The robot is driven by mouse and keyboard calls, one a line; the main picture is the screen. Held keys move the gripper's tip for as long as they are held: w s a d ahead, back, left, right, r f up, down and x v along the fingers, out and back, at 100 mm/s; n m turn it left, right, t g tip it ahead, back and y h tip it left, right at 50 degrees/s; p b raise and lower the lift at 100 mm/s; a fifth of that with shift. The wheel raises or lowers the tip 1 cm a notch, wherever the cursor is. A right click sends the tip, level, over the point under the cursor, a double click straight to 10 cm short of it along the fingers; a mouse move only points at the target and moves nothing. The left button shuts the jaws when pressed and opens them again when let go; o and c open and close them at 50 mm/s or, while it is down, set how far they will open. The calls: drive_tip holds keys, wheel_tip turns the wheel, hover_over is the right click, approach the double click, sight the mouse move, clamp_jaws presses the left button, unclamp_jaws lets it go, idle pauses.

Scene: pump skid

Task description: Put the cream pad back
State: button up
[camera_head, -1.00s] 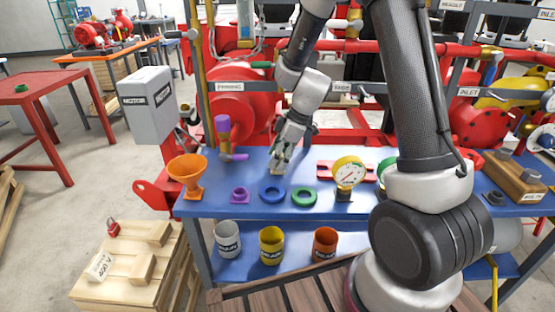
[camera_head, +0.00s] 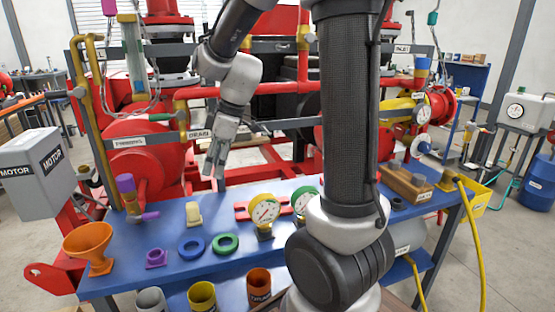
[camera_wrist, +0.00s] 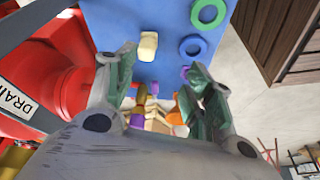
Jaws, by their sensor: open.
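The cream pad (camera_head: 193,213) stands on the blue bench top (camera_head: 215,213), behind the blue ring (camera_head: 191,247). It also shows in the wrist view (camera_wrist: 148,45), beyond the left finger. My gripper (camera_head: 213,172) is above and behind the pad in the head view, clear of it. In the wrist view my gripper's two fingers (camera_wrist: 160,78) are spread apart with nothing held between them.
A green ring (camera_head: 225,244), a purple block (camera_head: 156,258) and an orange funnel (camera_head: 90,247) stand on the bench. A yellow gauge (camera_head: 264,212) stands right of the pad. Red pipes (camera_head: 285,88) and a grey rail run behind my gripper.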

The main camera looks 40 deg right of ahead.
drive_tip(key=s+d+r+m+h, duration=0.1)
drive_tip(key=s+d+r+m, duration=0.1)
drive_tip(key=s+m, duration=0.2)
drive_tip(key=s+d+r+m+t+h, duration=0.1)
drive_tip(key=s+d+r+m, duration=0.1)
drive_tip(key=s, duration=0.7)
drive_tip(key=s+d+r+m+t+h, duration=0.1)
drive_tip(key=s+d+r+m, duration=0.2)
drive_tip(key=s, duration=0.4)
drive_tip(key=d+m, duration=0.1)
drive_tip(key=m, duration=0.1)
drive_tip(key=shift+d+m+h, duration=0.2)
drive_tip(key=shift+m+h, duration=0.1)
drive_tip(key=shift+s, duration=0.1)
